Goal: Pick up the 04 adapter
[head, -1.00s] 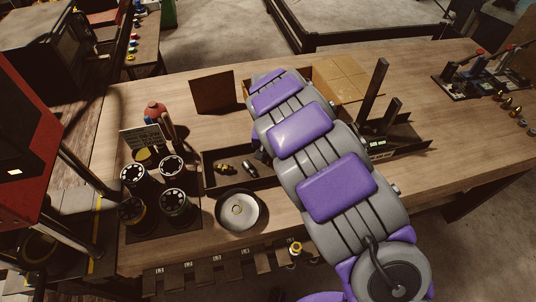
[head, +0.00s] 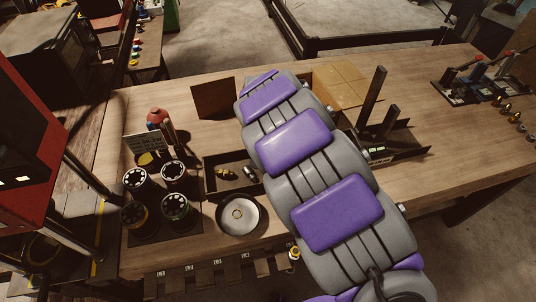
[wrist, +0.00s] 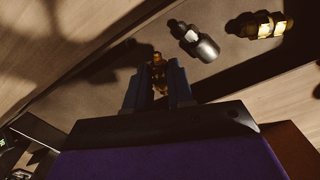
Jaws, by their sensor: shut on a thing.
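My gripper (wrist: 158,88) shows in the wrist view, its two dark blue fingers shut on a small brass adapter (wrist: 158,70). The adapter sticks out past the fingertips; no size mark on it is legible. Two other fittings lie in the dark tray (wrist: 140,50), apart from the fingers: a silver one (wrist: 203,44) and a brass one (wrist: 262,26). In the head view the tray (head: 224,157) holds the brass fitting (head: 226,174) and the silver fitting (head: 249,173). My arm hides the gripper and the tray's right part there.
A round metal dish (head: 238,215) sits in front of the tray. Several black cylinders (head: 175,206) stand left of it. A cardboard box (head: 345,85) and a dark upright rack (head: 372,100) are behind and right of my arm. The bench's right middle is clear.

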